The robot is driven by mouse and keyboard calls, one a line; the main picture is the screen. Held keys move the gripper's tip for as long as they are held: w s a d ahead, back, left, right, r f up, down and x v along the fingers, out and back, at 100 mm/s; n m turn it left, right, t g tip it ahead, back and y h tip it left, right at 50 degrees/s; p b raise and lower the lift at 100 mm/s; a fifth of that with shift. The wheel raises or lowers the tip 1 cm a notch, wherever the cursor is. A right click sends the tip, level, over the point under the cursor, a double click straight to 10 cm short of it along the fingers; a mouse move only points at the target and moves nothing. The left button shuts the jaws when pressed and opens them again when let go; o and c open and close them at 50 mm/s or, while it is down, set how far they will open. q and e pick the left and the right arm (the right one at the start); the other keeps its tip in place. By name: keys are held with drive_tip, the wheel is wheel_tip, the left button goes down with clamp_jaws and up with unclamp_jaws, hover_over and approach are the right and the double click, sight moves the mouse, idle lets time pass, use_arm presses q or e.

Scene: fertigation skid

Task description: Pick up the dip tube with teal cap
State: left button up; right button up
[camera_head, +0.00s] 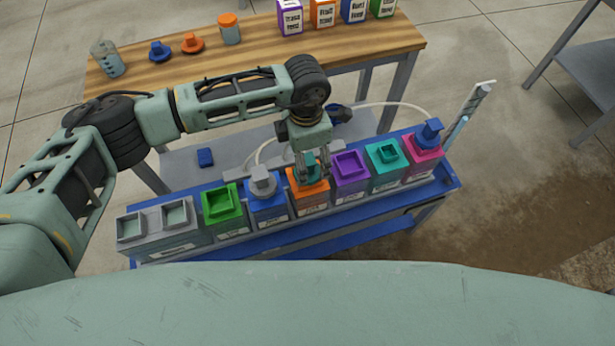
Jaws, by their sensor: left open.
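The teal cap of the dip tube (312,160) shows at the orange tank (309,199), between the fingers of my left gripper (313,172). The gripper points down over the orange tank and is open, with its fingers on either side of the cap. Whether the fingers touch the cap I cannot tell. The tube below the cap is hidden. My right gripper is not in view.
A blue skid (300,234) carries the tanks in a row. A grey cap (263,182) stands on the blue tank, and a blue cap (430,132) on the pink tank. A wooden table (150,104) with containers stands behind. A clear hose loops nearby.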

use_arm(q)
drive_tip(key=shift+s+d+f, duration=0.1)
drive_tip(key=shift+s+f, duration=0.05)
drive_tip(key=shift+f, duration=1.7)
drive_tip(key=c, duration=1.6)
